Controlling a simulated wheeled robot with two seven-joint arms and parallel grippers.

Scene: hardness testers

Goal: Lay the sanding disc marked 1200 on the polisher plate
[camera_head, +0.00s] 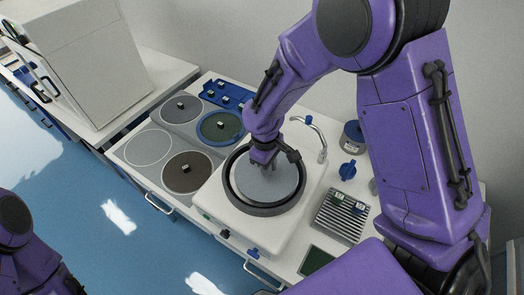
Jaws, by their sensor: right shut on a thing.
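The polisher (222,208) is a white unit with a dark round rim around its plate. A light grey disc-like surface (262,184) fills the inside of the rim. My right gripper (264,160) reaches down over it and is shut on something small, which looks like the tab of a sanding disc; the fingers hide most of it. I cannot tell whether the disc lies flat or hovers just above the plate. No marking 1200 is legible. My left arm shows at the bottom left, its gripper out of view.
Left of the polisher lie a grey disc (170,112), a brown disc (178,181) and a green disc in a blue ring (210,131), each with a small tab. A pale round spot (148,148) has no tab. A tap (320,135) and a ribbed tray (334,226) stand to the right.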

